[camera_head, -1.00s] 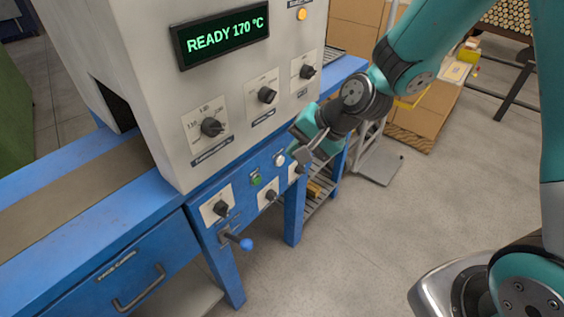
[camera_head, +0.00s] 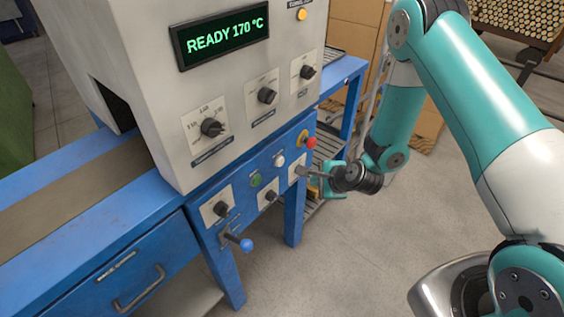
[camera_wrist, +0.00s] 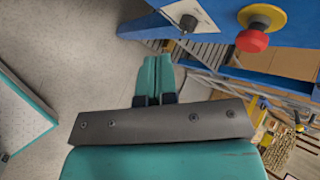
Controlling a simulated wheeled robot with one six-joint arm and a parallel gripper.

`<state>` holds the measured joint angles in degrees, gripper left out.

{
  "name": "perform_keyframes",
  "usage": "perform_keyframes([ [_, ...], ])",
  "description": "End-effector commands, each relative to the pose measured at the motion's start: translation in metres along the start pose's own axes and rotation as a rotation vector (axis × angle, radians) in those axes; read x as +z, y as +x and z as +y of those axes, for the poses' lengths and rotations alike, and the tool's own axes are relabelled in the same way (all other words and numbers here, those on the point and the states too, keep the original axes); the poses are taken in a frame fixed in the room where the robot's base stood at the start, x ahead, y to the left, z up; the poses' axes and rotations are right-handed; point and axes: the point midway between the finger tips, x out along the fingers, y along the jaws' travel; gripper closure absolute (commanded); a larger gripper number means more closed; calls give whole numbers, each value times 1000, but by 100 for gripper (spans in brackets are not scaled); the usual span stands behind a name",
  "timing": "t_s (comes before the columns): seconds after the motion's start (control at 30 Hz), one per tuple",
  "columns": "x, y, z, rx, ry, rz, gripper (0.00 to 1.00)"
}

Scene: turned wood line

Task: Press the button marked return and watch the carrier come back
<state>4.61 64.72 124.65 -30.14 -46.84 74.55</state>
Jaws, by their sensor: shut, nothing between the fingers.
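A blue control panel (camera_head: 232,216) under the grey machine carries a green button (camera_head: 256,180) and a white button (camera_head: 279,160). Their labels are too small to read, so I cannot tell which is marked return. My gripper (camera_head: 328,186) is just right of the panel's right end, below the red mushroom button. In the wrist view its teal fingers (camera_wrist: 156,62) are shut together and empty, pointing past a black knob (camera_wrist: 188,22) on a white plate. I see no carrier that I can name for sure.
A red mushroom button (camera_head: 310,142) on a yellow base sits at the panel's upper right; it also shows in the wrist view (camera_wrist: 252,41). A blue-knobbed lever (camera_head: 246,244) sticks out at lower left. The display (camera_head: 222,36) reads READY 170 °C. Open floor lies right of the machine.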

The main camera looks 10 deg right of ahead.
Motion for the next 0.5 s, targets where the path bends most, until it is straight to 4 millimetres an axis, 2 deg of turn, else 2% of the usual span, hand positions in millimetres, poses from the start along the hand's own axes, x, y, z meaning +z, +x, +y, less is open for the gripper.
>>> perform_keyframes([
  [0.5, 34, 46, -33, 0, -5, -3, 100],
])
